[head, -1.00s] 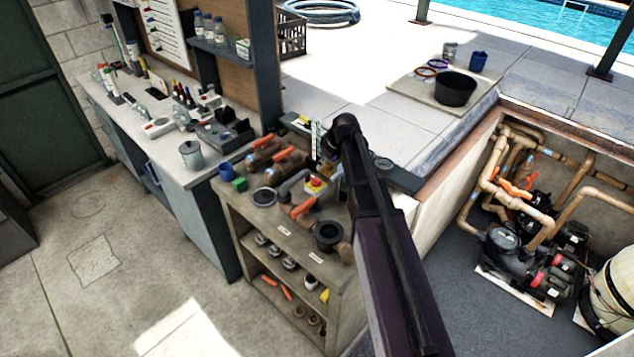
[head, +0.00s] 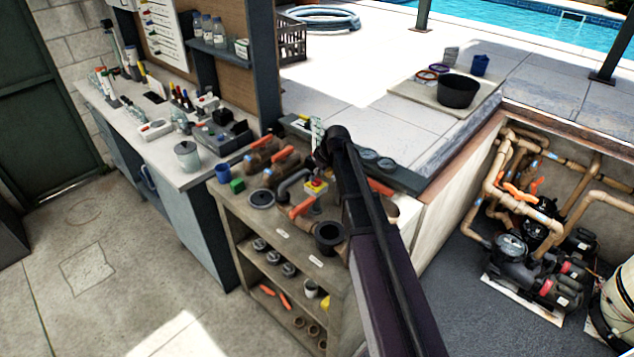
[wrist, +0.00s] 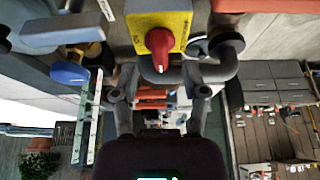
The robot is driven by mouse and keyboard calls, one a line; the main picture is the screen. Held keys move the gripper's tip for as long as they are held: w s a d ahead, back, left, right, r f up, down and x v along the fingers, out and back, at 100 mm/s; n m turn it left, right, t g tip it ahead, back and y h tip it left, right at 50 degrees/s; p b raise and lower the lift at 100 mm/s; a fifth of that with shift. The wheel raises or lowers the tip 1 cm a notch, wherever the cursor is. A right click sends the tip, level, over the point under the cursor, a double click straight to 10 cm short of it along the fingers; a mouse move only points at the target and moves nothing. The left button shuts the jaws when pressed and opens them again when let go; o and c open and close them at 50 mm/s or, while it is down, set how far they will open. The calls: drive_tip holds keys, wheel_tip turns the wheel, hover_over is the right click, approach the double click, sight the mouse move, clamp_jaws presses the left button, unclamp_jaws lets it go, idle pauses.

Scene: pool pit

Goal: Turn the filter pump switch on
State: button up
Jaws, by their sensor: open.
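The switch is a yellow box with a red rotary knob (wrist: 159,45) at the top middle of the wrist view. In the head view the yellow switch box (head: 316,187) sits among pipes and orange-handled valves on the bench top. My gripper (wrist: 160,75) is open, its two fingers spread below the knob in the wrist view, with no visible contact. In the head view my arm's end is just above and right of the switch, and the fingers cannot be made out clearly. The knob's exact setting cannot be read.
Orange-handled valves (head: 286,154), a grey curved pipe (head: 293,184) and a black round fitting (head: 328,236) crowd the switch. Pumps (head: 512,246) stand in the pit at right. The floor at left is clear.

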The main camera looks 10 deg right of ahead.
drive_tip(key=shift+b+x, duration=0.7)
drive_tip(key=shift+x, duration=0.4)
clamp_jaws()
